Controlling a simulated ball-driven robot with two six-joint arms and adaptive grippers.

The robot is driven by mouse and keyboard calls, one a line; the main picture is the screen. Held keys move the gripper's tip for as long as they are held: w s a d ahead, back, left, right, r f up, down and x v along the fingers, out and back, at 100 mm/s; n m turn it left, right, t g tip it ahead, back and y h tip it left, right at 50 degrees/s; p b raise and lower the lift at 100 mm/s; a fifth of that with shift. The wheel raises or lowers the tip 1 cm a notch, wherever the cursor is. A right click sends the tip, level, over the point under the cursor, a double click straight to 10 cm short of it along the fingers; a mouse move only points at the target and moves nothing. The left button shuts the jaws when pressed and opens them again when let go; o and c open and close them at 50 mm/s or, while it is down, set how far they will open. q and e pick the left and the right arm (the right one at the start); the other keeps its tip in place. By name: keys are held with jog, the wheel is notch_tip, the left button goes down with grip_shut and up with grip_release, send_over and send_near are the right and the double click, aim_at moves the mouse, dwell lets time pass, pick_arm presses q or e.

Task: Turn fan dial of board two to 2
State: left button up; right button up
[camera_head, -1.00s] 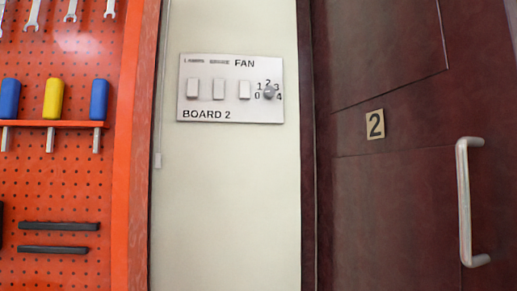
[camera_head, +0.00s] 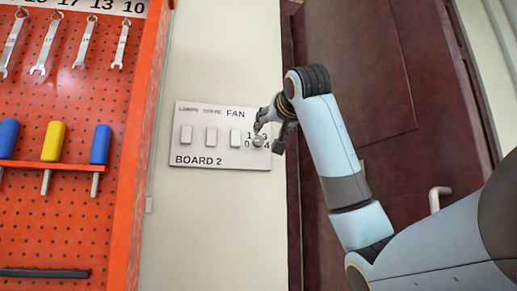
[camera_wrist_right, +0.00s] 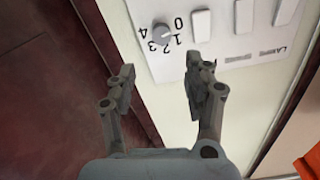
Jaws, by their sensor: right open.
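Board two (camera_head: 205,160) is a pale wall panel lettered BOARD 2, with white rocker switches and a round grey fan dial (camera_head: 259,141) at its right end. Numbers 0 to 4 ring the dial. In the right wrist view the dial (camera_wrist_right: 161,32) shows beyond the fingers; its pointer setting is too small to tell. My right gripper (camera_head: 268,138) is at the board's right end, and its fingers partly cover the numbers. In the right wrist view the gripper (camera_wrist_right: 160,70) is open and empty, its fingers apart and short of the dial. My left gripper is out of view.
An orange pegboard (camera_head: 65,115) with wrenches and screwdrivers stands left of the board. A dark red door (camera_head: 365,75) with a metal handle (camera_head: 438,197) is at right, partly behind my right arm. The cream wall (camera_head: 205,235) below the board is clear.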

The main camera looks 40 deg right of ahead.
aim_at(260, 139)
jog(key=p+x, duration=0.2)
jog(key=x, duration=0.8)
jog(key=shift+w, duration=0.45)
jog(key=shift+d, duration=0.1)
grip_shut()
